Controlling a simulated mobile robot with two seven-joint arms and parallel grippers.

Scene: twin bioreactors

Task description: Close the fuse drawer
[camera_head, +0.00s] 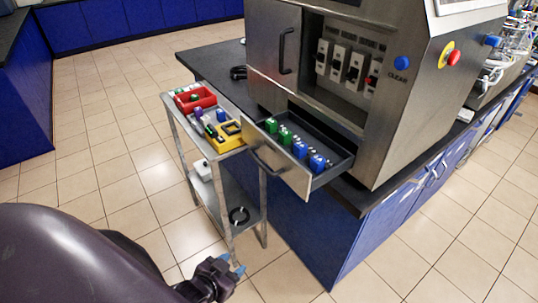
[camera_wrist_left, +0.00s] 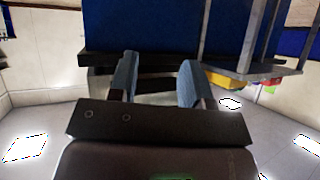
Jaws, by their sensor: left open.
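The fuse drawer (camera_head: 278,172) is pulled out of the lower part of the metal cabinet (camera_head: 345,75). Green and blue fuses (camera_head: 301,149) stand in a row inside it, and a handle is on its front panel. My left gripper (camera_head: 232,272) is low in front of the cart, well below and left of the drawer, touching nothing that I can see. In the left wrist view its two blue-grey fingers (camera_wrist_left: 158,82) are apart with nothing clearly held between them. I cannot tell the drawer in that view. My right gripper is not in view.
A metal cart (camera_head: 233,195) stands beside the drawer, close to its left. It carries a red bin (camera_head: 195,99) and a yellow tray (camera_head: 226,137). The blue bench (camera_head: 300,225) is under the cabinet. Tiled floor (camera_head: 100,165) is free at left.

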